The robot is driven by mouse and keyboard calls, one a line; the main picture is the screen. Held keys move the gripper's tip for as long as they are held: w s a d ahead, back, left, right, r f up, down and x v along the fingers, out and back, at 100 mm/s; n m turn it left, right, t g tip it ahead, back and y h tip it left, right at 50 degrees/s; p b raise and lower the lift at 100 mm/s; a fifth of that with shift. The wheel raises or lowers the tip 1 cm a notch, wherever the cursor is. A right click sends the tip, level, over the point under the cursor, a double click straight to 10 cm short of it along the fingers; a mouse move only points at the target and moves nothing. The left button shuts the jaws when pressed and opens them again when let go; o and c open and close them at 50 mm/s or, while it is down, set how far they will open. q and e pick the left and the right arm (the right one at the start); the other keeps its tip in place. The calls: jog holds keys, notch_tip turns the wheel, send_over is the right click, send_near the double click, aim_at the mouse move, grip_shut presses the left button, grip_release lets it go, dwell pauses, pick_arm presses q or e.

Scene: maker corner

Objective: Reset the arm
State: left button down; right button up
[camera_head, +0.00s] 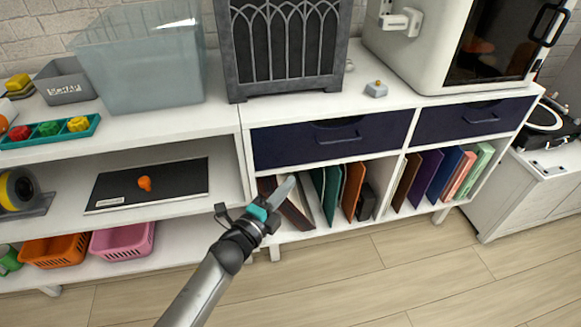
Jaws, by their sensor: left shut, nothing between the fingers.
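My left gripper (284,190) is in the lower middle of the head view, at the end of my left arm, which comes up from the bottom. It is shut and empty. Its tip points up and to the right, in front of the open lower shelf with books (329,190). I cannot tell whether it touches anything. My right gripper does not show in this view.
A white cabinet with dark blue drawers (330,140) stands behind the gripper, with a white enclosed machine (420,50) on top. At left, shelves hold a clear bin (140,60), a teal tray (50,131) and a pink basket (122,241). The wooden floor (400,270) is clear.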

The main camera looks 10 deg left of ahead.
pick_arm(q)
jog(key=s+a+f+n+g+y+p, duration=0.25)
jog(key=s+f+n, duration=0.2)
jog(key=f, duration=0.25)
jog(key=s+a+f+n+g+y+p, duration=0.1)
jog(key=s+a+f+n+g+y, duration=0.1)
jog(key=s+a+f+n, duration=0.35)
jog(key=s+a+f+n+g+y+p, duration=0.2)
jog(key=s+f, duration=0.3)
jog(key=f, duration=0.3)
jog(key=s+a+f+n+g+y+p, duration=0.1)
jog(key=s+a+f+n+g+p, duration=0.1)
jog(key=s, duration=1.1)
jog(key=s+a+f+n+g+p, duration=0.1)
jog(key=s+a+f+n+g, duration=0.3)
jog(key=s, duration=0.9)
notch_tip(320, 180, down, 3)
jog(key=n+g, duration=0.1)
jog(key=n, duration=0.1)
jog(key=shift+n+y+p, duration=0.3)
jog(key=shift+y+p, duration=0.05)
jog(key=shift+p, duration=0.05)
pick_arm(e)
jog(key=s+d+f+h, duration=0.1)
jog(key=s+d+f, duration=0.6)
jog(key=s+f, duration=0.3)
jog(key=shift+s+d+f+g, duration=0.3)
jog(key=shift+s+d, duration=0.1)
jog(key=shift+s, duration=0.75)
